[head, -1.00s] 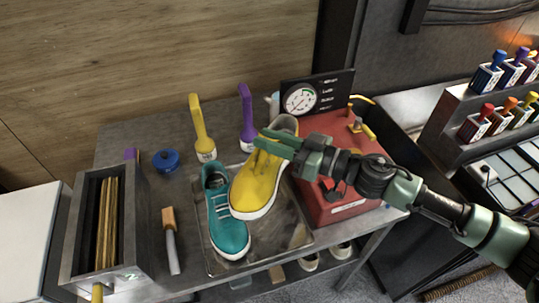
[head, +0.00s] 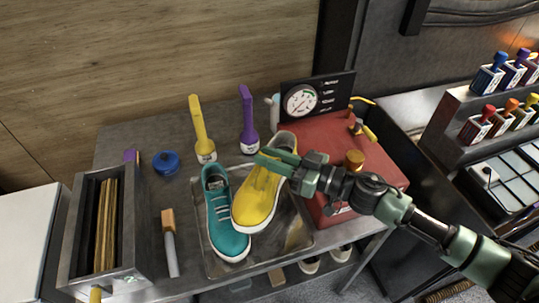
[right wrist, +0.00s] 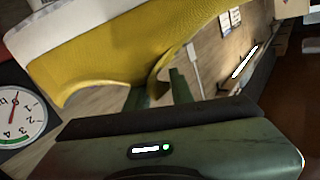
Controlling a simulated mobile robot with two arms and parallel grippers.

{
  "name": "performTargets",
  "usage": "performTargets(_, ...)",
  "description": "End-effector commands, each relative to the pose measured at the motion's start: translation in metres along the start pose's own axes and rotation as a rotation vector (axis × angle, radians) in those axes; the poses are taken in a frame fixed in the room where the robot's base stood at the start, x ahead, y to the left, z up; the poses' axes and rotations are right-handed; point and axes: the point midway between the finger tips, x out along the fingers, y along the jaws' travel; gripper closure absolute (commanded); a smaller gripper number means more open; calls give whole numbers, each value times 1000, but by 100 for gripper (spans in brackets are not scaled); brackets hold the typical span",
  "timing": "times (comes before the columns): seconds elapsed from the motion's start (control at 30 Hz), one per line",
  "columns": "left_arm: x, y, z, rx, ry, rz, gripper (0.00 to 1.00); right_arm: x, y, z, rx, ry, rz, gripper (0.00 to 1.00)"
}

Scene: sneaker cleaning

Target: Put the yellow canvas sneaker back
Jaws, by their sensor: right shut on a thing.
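The yellow canvas sneaker (head: 258,196) is over the right part of the metal tray (head: 215,268), toe toward the front, beside the teal sneaker (head: 228,222). My right gripper (head: 277,160) is shut on the yellow sneaker near its ankle opening. In the right wrist view the yellow sneaker (right wrist: 130,50) fills the upper left, with its white sole at the top edge. Whether its sole touches the tray cannot be told. The teal sneaker lies in the tray. My left gripper is not in view.
A red machine (head: 325,150) with a gauge (head: 300,101) stands right of the tray. Yellow (head: 200,130) and purple (head: 247,118) brushes stand behind it. A blue pot (head: 166,162), a wooden-tipped brush (head: 170,240) and a grey box (head: 135,225) are on the left.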

Motion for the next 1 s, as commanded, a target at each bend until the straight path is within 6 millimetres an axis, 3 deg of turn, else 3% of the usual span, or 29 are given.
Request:
performTargets(0.03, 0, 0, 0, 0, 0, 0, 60, 0, 0, 1, 1, 0, 0, 75)
performTargets(0.1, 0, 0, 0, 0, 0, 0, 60, 0, 0, 1, 0, 0, 0, 55)
performTargets(0.43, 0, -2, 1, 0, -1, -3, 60, 0, 0, -1, 0, 0, 0, 55)
performTargets(0.57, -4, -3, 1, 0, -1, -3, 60, 0, -2, -12, -2, 0, -1, 55)
performTargets(0.63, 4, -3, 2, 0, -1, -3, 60, -14, 0, -4, 0, -3, 3, 55)
performTargets(1.0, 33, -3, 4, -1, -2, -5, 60, -94, -1, -3, 0, -5, 2, 55)
